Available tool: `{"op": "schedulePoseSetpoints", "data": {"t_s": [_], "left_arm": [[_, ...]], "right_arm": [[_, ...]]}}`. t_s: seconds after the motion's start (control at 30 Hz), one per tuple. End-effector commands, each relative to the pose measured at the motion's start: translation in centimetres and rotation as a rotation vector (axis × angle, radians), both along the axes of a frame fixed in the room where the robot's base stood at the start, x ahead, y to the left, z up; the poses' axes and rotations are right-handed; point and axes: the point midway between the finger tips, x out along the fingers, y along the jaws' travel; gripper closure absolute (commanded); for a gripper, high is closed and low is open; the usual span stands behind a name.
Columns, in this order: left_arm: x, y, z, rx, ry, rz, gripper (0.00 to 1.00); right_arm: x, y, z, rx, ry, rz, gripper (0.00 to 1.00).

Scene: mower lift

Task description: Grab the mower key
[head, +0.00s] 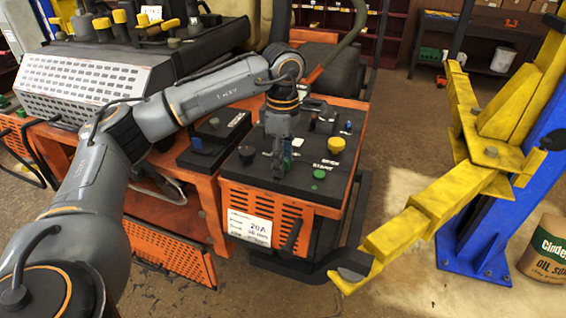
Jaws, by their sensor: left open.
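The mower's black control panel (295,187) tops an orange box in the middle of the head view. My left gripper (282,165) points down over this panel, near its left-middle part. Its fingers are open and seen nearly edge-on. A small green-blue piece (288,160) shows right at the fingers; I cannot tell whether it is the mower key or whether the fingers touch it. A yellow knob (336,145), a green button (319,174) and a black knob (247,153) stand on the panel around the gripper. My right gripper is not in view.
A yellow lift arm (410,230) on a blue post (500,210) stands to the right. The mower's grey perforated cover (80,88) and several yellow-topped levers are at the upper left. An oil absorbent drum (545,250) stands at the right edge. Shelves line the back.

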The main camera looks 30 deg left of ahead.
Motion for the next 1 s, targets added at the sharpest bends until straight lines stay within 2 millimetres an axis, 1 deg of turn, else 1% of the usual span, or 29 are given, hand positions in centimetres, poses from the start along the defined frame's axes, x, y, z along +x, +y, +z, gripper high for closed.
{"op": "schedulePoseSetpoints", "data": {"t_s": [0.03, 0.07, 0.1, 0.17, 0.2, 0.27, 0.57, 0.73, 0.87, 0.93, 1.0], "left_arm": [[0.0, 0.0, 0.0, 0.000, 0.000, 0.000, 0.58], [0.0, 0.0, 0.0, 0.000, 0.000, 0.000, 0.61], [0.0, 0.0, 0.0, 0.000, 0.000, 0.000, 0.69], [0.0, 0.0, 0.0, 0.000, 0.000, 0.000, 0.81], [0.0, 0.0, 0.0, 0.000, 0.000, 0.000, 0.89], [0.0, 0.0, 0.0, 0.000, 0.000, 0.000, 1.00], [0.0, 0.0, 0.1, 0.000, 0.000, 0.000, 1.00], [0.0, 0.0, 0.6, 0.000, -0.001, 0.000, 1.00], [0.1, 0.0, 1.9, -0.001, -0.003, 0.000, 1.00], [0.1, -0.1, 3.1, -0.002, -0.006, -0.001, 1.00], [-0.6, 0.8, 4.1, -0.001, -0.004, 0.003, 1.00]], "right_arm": [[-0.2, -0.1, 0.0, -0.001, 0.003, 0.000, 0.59], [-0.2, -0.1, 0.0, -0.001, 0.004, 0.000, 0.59], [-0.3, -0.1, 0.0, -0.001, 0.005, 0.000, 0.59], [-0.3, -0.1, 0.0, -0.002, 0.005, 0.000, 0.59], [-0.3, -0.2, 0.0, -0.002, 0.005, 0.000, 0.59], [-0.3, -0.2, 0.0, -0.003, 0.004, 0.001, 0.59], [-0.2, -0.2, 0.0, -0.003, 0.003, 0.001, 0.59], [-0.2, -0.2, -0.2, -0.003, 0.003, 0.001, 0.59], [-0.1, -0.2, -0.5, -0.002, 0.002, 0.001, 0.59], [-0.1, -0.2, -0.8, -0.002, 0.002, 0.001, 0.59], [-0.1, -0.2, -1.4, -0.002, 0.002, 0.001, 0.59]]}}
